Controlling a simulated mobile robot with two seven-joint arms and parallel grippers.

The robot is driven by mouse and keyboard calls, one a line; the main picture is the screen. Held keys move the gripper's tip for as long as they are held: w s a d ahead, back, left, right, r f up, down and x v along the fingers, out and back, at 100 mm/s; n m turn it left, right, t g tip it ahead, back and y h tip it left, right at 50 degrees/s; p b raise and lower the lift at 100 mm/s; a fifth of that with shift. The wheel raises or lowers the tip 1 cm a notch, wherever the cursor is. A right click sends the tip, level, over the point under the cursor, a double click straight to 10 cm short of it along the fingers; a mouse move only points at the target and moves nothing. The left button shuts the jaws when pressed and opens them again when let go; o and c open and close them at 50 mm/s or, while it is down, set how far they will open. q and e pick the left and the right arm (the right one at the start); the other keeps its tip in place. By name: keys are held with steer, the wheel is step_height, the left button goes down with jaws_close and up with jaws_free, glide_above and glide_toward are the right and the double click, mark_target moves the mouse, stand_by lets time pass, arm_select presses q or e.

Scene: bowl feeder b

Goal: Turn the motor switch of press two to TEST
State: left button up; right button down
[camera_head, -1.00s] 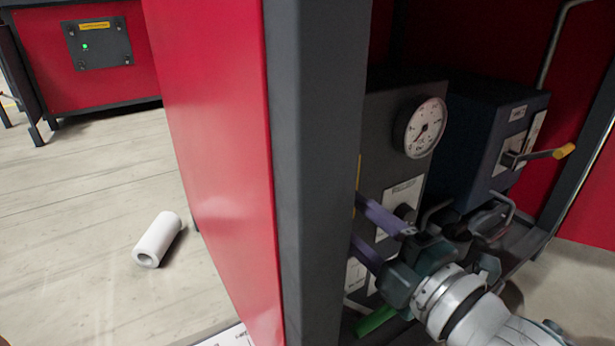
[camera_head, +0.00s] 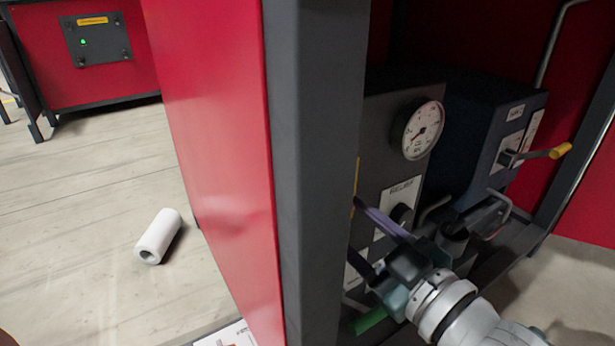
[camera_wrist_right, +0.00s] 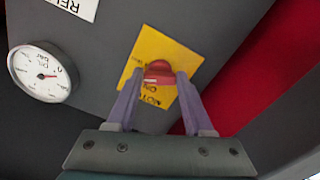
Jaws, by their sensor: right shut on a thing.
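A red knob (camera_wrist_right: 158,72) sits on a yellow plate (camera_wrist_right: 150,88) on a dark panel in the right wrist view. The plate's lettering is upside down and partly covered; it seems to start with "MOT". The purple fingers of my right gripper (camera_wrist_right: 159,82) are shut on the knob, one on each side. I cannot read which marking the knob points to. In the head view my right gripper (camera_head: 354,228) reaches behind a dark post, which hides its fingertips and the knob. Only a yellow sliver (camera_head: 356,175) of the plate shows there. My left gripper is not in view.
A dark post (camera_head: 315,170) and red side panel (camera_head: 210,150) stand left of my right gripper. A gauge (camera_head: 423,130) and a RELIEF plate (camera_head: 399,207) are on the panel. A blue box (camera_head: 480,135) has a yellow-tipped lever (camera_head: 560,151). A white cylinder (camera_head: 158,237) lies on the floor.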

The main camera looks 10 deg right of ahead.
steer(key=shift+a+m, duration=0.1)
steer(key=shift+m, duration=2.2)
steer(key=shift+c, duration=1.4)
jaws_free()
steer(key=shift+s, duration=0.1)
steer(key=p+v, duration=0.4)
steer(key=v, duration=0.5)
steer(key=shift+s, duration=0.35)
